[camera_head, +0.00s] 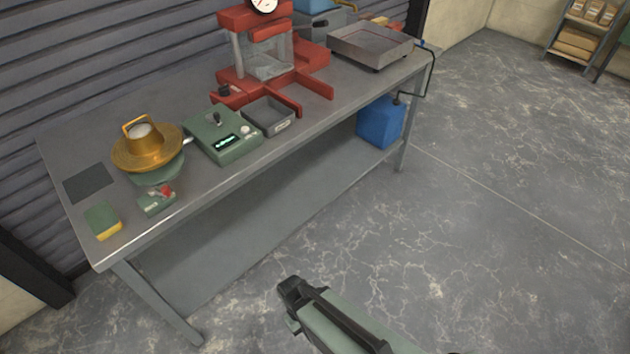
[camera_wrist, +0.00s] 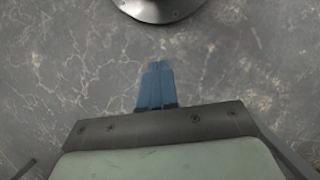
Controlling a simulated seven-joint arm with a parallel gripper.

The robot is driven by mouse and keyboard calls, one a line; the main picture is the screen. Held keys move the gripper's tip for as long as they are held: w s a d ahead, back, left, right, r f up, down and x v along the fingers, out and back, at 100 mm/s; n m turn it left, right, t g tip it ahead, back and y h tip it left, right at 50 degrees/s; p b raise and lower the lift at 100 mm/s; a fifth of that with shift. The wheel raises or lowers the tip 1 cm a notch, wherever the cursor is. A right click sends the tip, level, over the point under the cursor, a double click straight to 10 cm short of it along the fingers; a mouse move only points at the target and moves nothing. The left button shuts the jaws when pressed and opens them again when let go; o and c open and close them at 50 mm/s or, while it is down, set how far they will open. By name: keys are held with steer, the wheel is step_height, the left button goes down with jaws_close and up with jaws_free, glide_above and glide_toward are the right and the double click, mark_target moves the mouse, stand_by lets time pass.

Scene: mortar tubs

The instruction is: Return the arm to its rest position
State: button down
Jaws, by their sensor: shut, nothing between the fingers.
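My gripper (camera_wrist: 158,68) shows in the wrist view as two blue fingers pressed together, with nothing between them. It points at bare grey floor, with a round grey metal disc beyond the fingertips at the top edge. In the head view only a green and black part of my arm shows, at the bottom centre, in front of the bench and apart from it. The fingers are not visible in the head view.
A long metal workbench (camera_head: 110,248) runs along the shuttered wall. A blue container (camera_head: 381,122) is beneath. Floor to the right is clear.

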steer(key=s+d+f+m+g+y, duration=0.1)
steer(key=s+d+f+m, duration=0.2)
steer(key=d, duration=0.6)
steer(key=s+d+f+m+g+y, duration=0.1)
steer(key=s+d+f+m+g, duration=0.1)
steer(key=d, duration=0.8)
steer(key=shift+s+f+m, duration=0.4)
steer(key=shift+s+m, duration=0.05)
steer(key=shift+m, duration=0.65)
